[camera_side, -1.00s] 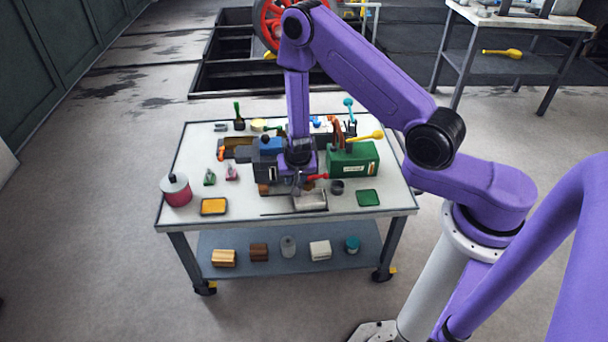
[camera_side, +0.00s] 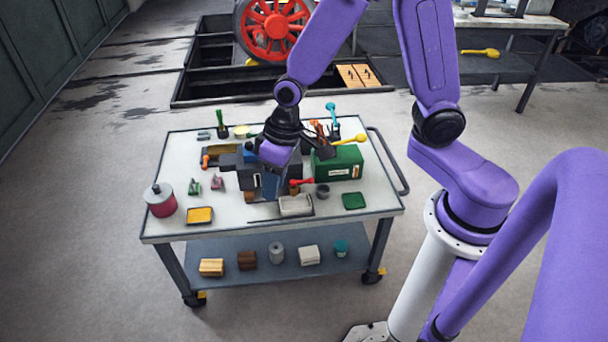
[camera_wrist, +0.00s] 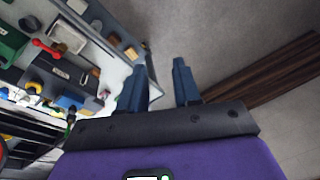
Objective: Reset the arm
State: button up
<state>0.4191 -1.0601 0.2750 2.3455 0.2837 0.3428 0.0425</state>
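My gripper (camera_side: 268,182) is over the middle of the trolley top (camera_side: 175,222) in the side view, close in front of the dark blocks there. Its fingertips are hard to make out against them. My arm's upper links rise high above the trolley and run out of the top of the side view.
A green box (camera_side: 338,165) stands right of my gripper. A red-and-white canister (camera_side: 161,200), a yellow tray (camera_side: 200,216) and a green pad (camera_side: 354,201) are along the front. The lower shelf (camera_side: 225,255) holds several small things. A red wheel (camera_side: 272,30) stands behind.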

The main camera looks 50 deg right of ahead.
jog(key=s+d+r+n+h, duration=0.1)
jog(key=s+d+r+n, duration=0.3)
jog(key=s, duration=0.5)
jog(key=s+d+r+n, duration=0.4)
jog(key=s+r, duration=0.1)
jog(key=s, duration=0.4)
jog(key=shift+s+d+n+g+h, duration=0.3)
jog(key=shift+s+n+g+h, duration=0.1)
